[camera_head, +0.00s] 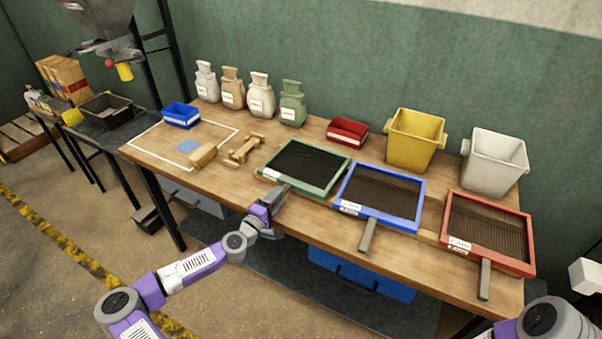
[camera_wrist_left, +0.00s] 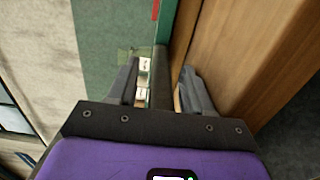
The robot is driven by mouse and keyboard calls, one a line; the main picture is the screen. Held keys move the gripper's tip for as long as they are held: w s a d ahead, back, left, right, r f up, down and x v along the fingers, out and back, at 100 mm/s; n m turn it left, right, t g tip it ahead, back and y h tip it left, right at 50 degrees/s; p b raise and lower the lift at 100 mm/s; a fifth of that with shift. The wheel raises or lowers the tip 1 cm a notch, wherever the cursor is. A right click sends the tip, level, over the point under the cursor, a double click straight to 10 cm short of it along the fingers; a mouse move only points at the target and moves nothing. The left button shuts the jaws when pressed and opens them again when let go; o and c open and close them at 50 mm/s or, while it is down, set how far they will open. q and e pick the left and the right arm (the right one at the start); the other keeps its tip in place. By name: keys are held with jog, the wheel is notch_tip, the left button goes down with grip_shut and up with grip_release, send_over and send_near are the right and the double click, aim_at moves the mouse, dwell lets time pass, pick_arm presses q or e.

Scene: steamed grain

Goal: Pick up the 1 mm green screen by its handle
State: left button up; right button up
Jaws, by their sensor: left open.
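The green-framed screen (camera_head: 337,178) with dark mesh lies on the wooden table, left of the blue and red screens. Its short grey handle points to the table's front edge and is mostly hidden by my left gripper (camera_head: 280,200) in the head view. In the left wrist view, my left gripper (camera_wrist_left: 160,82) is open, its two grey fingers on either side of the dark handle (camera_wrist_left: 160,88). The green frame (camera_wrist_left: 165,22) and a white label show just beyond. Whether the fingers touch the handle cannot be told. My right gripper is out of view.
The blue screen (camera_head: 346,207) and red screen (camera_head: 440,238) lie to the right, handles toward the front. A wooden scoop-like piece (camera_head: 243,150) is left of the green screen. Several sacks, a red bin (camera_head: 347,132), a yellow bucket (camera_head: 414,140) and a white bucket (camera_head: 493,162) stand behind.

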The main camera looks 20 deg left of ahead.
pick_arm(q)
jog(key=shift+w, duration=0.1)
jog(key=shift+c, duration=0.3)
jog(key=shift+r, duration=0.1)
grip_shut()
